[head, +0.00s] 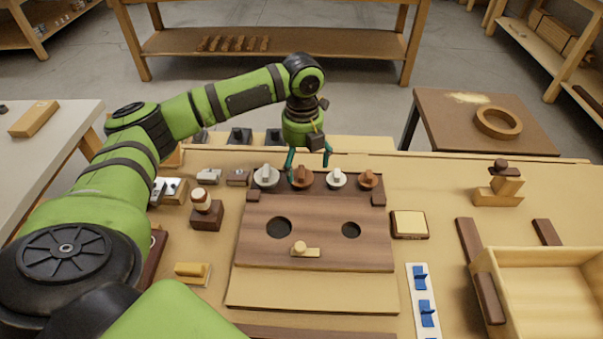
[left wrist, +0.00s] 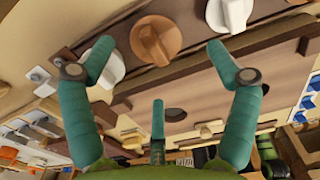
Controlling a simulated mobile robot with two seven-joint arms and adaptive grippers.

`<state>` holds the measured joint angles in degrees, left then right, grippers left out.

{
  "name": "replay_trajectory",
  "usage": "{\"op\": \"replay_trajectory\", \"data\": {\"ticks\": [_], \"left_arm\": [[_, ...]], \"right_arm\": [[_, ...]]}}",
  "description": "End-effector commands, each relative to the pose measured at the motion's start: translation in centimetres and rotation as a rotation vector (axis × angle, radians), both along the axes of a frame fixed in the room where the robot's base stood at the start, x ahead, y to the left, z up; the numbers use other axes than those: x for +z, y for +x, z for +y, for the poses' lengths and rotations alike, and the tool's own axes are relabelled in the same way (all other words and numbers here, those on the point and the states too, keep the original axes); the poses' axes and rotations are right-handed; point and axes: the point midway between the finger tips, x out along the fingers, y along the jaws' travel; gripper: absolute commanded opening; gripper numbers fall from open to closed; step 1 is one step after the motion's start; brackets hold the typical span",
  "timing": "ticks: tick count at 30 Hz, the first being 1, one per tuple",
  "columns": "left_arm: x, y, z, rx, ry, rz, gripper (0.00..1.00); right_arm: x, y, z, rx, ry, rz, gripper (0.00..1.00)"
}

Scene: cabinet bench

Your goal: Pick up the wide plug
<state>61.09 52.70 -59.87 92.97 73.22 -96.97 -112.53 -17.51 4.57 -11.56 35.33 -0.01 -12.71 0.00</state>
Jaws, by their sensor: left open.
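Several round plugs with raised grips sit in a row along the dark strip at the back of the wooden board. They are a large white one (head: 266,177), a brown one (head: 302,177), a smaller white one (head: 336,179) and a smaller brown one (head: 368,180). Which the task calls wide is not marked; the two left ones look wider. My left gripper (head: 308,164) is open and points down above the brown plug. In the left wrist view that brown plug (left wrist: 155,40) shows between the spread fingers, with no contact visible. My right gripper is not in view.
The board (head: 315,235) has two dark round holes and a small tan knob (head: 299,247). A brown block with a peg (head: 206,214) stands left. A square pad (head: 409,224) and open wooden box (head: 540,255) are on the right.

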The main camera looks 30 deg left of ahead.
Motion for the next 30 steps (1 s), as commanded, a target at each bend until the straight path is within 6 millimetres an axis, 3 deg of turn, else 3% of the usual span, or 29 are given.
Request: {"op": "replay_trajectory", "data": {"ticks": [7,16,17,18,21,30], "left_arm": [[-3.6,0.1,0.4,0.001,0.001,0.003,0.88],[-4.3,0.1,0.4,0.000,0.001,0.000,0.88],[-4.3,0.1,0.4,0.000,0.001,0.000,0.84],[-4.2,0.1,0.4,0.000,0.001,0.000,0.68],[-4.2,0.1,0.4,0.000,0.001,0.000,0.42],[-4.2,0.1,0.4,0.000,0.001,0.000,0.41]], "right_arm": [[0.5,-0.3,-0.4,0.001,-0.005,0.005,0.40],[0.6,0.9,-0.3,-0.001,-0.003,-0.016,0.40],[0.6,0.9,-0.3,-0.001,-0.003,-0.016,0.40],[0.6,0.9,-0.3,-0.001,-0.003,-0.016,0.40],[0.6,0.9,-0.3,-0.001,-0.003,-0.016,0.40],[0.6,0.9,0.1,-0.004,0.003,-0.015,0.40]]}}
